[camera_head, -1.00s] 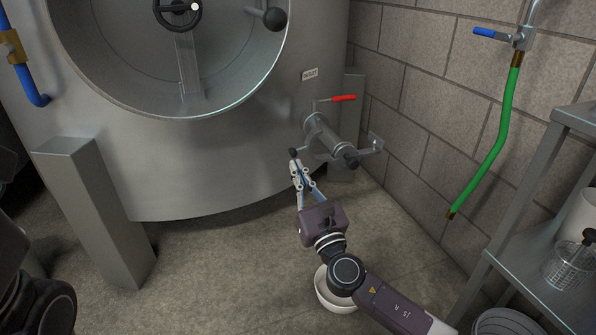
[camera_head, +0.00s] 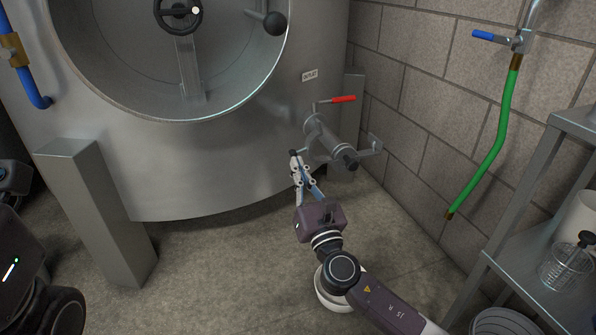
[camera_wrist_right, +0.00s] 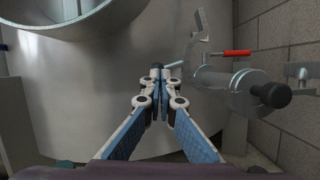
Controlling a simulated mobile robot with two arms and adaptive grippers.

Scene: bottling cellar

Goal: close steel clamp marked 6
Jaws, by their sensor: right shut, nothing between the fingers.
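A steel pipe outlet (camera_head: 325,136) with a red-handled valve sticks out low on the tank. It also shows in the right wrist view (camera_wrist_right: 217,82), ending in a black cap. A thin steel lever with a black knob (camera_head: 293,153) reaches left from its fittings; the knob (camera_wrist_right: 157,66) is at the fingertips in the right wrist view. No number 6 is readable, so I cannot tell for sure which part is the marked clamp. My right gripper (camera_head: 297,166) is shut and empty, its tips close to the knob; contact is unclear. My left gripper is not in view.
The steel tank (camera_head: 230,165) fills the back and a block wall (camera_head: 420,120) stands right. A green hose (camera_head: 495,150) hangs there, with a metal shelf (camera_head: 530,275) in front.

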